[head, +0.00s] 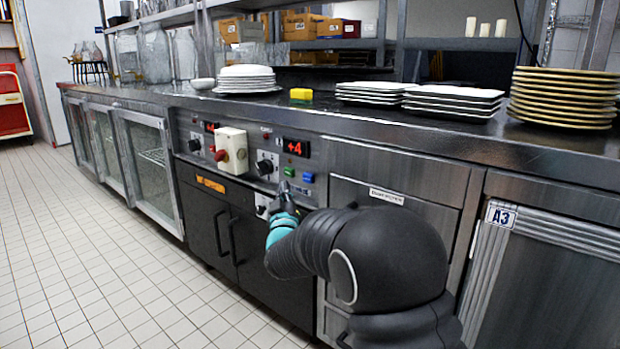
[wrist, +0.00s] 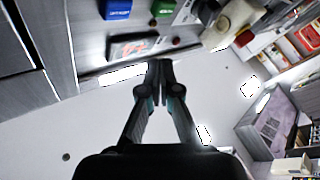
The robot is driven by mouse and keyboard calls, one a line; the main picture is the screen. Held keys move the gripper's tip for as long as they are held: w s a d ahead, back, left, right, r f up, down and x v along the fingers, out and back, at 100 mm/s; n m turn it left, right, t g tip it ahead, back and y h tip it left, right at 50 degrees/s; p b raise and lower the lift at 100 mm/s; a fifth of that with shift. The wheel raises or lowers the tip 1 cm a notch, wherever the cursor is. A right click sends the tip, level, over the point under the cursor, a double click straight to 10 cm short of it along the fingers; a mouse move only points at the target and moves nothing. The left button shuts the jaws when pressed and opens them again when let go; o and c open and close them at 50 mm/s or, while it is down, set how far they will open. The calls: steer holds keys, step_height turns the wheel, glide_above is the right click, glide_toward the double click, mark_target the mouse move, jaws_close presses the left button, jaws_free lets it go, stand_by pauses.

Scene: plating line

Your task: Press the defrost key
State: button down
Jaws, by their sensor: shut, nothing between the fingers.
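The control panel (head: 322,150) on the counter's front carries a small blue key (head: 308,177) and a green key (head: 289,171) to its left. In the wrist view the blue key (wrist: 117,9) and green key (wrist: 163,8) are at the top edge, with lettering too small to read surely. I cannot tell for certain which is the defrost key. My gripper (head: 285,188) is shut and empty, in front of the panel just below the green key in the head view. In the wrist view my gripper (wrist: 158,67) points up the picture, its tips apart from both keys there.
A red display (head: 296,147) reads +4 above the keys. A black knob (head: 266,163) and a pale box with a red knob (head: 231,150) are to the left. Plates (head: 566,90) and a yellow sponge (head: 301,95) stand on the counter. The tiled floor (head: 100,250) is clear.

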mark_target(303, 175)
steer(key=shift+w+d, duration=0.85)
steer(key=shift+w, duration=0.3)
steer(key=shift+w+d, duration=0.85)
steer(key=shift+w, duration=0.25)
steer(key=shift+w+d+b, duration=0.3)
steer(key=shift+w+b, duration=0.05)
steer(key=shift+b, duration=0.1)
steer(key=shift+w+d, duration=0.3)
steer(key=shift+w, duration=0.15)
stand_by(0.7)
steer(key=shift+b, duration=0.3)
steer(key=shift+s+a+b, duration=0.55)
steer(key=shift+s+a, duration=0.05)
steer(key=shift+s, duration=0.2)
